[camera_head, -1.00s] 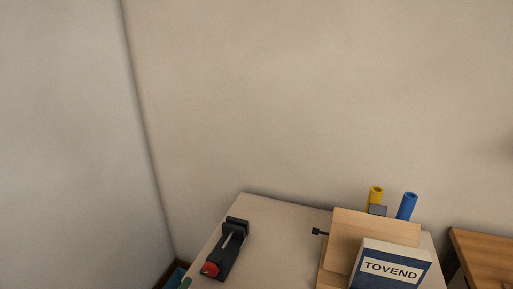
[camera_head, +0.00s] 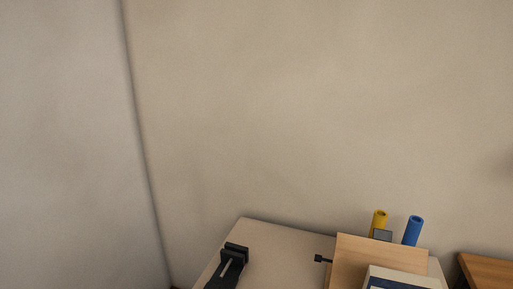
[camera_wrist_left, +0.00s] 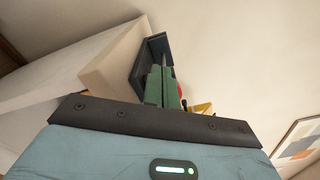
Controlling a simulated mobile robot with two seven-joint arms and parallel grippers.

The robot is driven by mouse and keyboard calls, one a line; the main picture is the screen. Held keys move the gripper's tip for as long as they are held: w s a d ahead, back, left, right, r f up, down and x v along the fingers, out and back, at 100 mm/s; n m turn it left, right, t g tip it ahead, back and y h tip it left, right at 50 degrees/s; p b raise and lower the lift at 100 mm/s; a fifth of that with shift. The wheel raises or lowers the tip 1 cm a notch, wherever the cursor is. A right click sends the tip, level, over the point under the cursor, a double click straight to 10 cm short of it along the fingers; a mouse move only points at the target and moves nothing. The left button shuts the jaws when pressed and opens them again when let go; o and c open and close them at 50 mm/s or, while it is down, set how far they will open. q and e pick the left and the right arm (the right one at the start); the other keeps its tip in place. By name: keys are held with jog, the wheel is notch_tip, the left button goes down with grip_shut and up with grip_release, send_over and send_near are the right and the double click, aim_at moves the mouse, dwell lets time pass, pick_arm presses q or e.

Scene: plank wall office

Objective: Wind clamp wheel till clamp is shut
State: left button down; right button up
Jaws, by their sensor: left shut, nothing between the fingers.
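The black clamp (camera_head: 231,262) sits at the left side of the pale table, and its wheel end is cut off by the bottom edge of the head view. The clamp's dark body (camera_wrist_left: 146,58) also shows in the left wrist view, behind my green fingers. My left gripper (camera_wrist_left: 160,70) is shut and empty, with its fingertips in front of the clamp in that view; I cannot tell if they touch it. A small red part, likely the wheel (camera_wrist_left: 181,90), peeks out beside the fingers, mostly hidden. My right gripper is in neither view.
On the pale table (camera_head: 284,243) a wooden board (camera_head: 375,262) stands to the right of the clamp, with a labelled box in front. A yellow tube (camera_head: 379,222) and a blue tube (camera_head: 413,231) stand behind it.

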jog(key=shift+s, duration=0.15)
pick_arm(q)
jog(key=shift+s+d, duration=0.1)
jog(key=shift+d, duration=0.1)
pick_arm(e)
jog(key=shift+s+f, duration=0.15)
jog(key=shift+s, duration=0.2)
pick_arm(q)
jog(key=shift+d+f, duration=0.1)
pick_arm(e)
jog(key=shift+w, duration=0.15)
